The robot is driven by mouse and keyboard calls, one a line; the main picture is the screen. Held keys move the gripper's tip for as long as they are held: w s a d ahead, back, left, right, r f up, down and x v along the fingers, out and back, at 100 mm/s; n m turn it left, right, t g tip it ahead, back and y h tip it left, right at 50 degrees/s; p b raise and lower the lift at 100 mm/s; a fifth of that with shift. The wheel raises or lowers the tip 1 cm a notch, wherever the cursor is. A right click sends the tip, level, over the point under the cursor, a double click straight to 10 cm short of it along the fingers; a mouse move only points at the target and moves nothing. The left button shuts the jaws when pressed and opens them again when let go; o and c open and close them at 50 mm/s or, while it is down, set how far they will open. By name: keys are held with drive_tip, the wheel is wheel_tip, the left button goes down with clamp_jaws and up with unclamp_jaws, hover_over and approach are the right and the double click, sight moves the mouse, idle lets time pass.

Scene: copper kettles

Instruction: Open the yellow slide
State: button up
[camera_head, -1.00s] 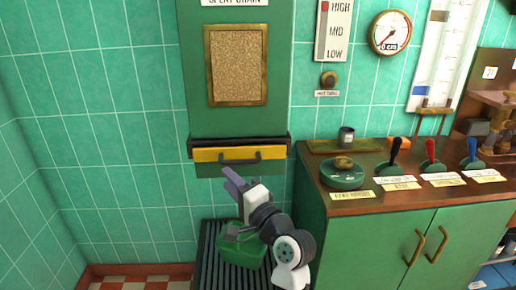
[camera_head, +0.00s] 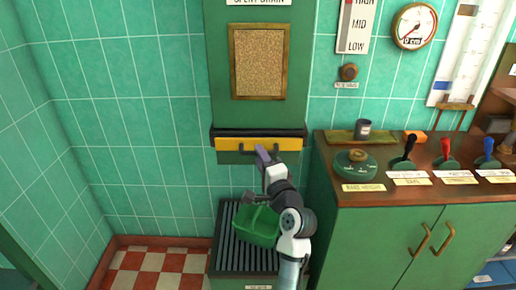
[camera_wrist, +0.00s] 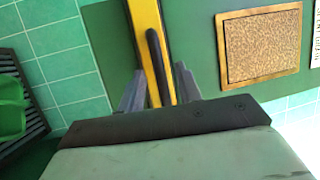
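The yellow slide (camera_head: 230,144) is a flat yellow bar under a dark ledge on the green wall panel. It carries a dark handle, which shows in the wrist view (camera_wrist: 157,62); the yellow front (camera_wrist: 148,18) runs beside it. My gripper (camera_head: 262,154) is at the front of the slide and hides part of the handle in the head view. In the wrist view my gripper (camera_wrist: 158,85) is open, with one finger on each side of the handle's near end. I cannot tell whether a finger touches it.
A green basket (camera_head: 256,226) sits on a dark slatted grate (camera_head: 228,252) below my arm. A green cabinet (camera_head: 385,235) with a brown top stands close on the right, bearing a round dial (camera_head: 356,167) and several levers. The tiled floor (camera_head: 160,268) at left is clear.

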drive_tip(key=shift+x, duration=1.25)
clamp_jaws()
